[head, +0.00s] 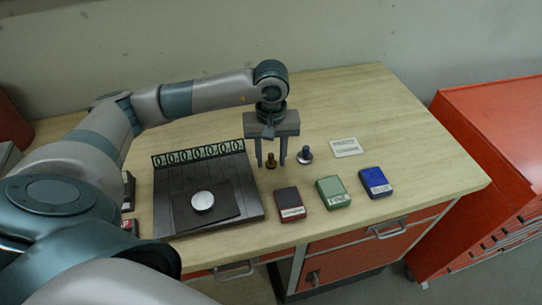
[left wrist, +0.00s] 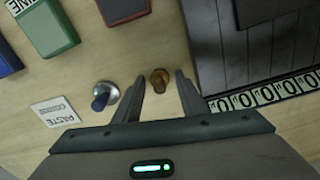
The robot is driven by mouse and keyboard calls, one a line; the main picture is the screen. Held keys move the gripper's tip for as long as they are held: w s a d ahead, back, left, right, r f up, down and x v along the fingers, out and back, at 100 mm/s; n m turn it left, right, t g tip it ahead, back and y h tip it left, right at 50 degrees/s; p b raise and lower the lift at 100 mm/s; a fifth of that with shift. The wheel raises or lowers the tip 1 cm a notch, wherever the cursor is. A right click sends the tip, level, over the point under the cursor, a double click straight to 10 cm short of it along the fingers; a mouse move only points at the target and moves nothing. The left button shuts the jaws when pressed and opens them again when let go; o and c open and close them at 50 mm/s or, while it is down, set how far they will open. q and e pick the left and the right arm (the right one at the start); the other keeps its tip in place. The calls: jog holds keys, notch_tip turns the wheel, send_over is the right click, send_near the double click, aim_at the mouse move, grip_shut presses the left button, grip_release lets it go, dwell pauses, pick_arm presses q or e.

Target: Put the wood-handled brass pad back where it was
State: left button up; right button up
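The wood-handled brass pad (head: 271,161) stands upright on the bench, just right of the dark slatted board. It also shows in the left wrist view (left wrist: 160,79), with its brown handle pointing up. My left gripper (head: 271,165) points down over the pad. Its two fingers are apart, one on each side of the pad, and gaps show between fingers and handle in the left wrist view (left wrist: 162,82). A silver pad with a dark blue handle (head: 305,155) stands just right of the fingers. My right gripper is not in view.
A dark board (head: 165,215) with a row of zero marks carries a plate and a round silver disc (head: 202,201). Red (head: 290,204), green (head: 333,192) and blue (head: 374,181) boxes stand near the front edge. A paste label (head: 345,147) lies behind them. The bench's right end is clear.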

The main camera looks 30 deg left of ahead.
aim_at(271, 154)
pick_arm(q)
jog(key=shift+r, duration=0.1)
dwell(0.3)
jog(key=shift+r+p, duration=0.15)
jog(key=shift+p, duration=0.15)
jog(key=shift+r+b, duration=0.15)
jog(key=shift+b, duration=0.2)
notch_tip(271, 154, up, 10)
jog(key=b, duration=0.3)
jog(key=shift+b, duration=0.4)
jog(key=shift+r, duration=0.75)
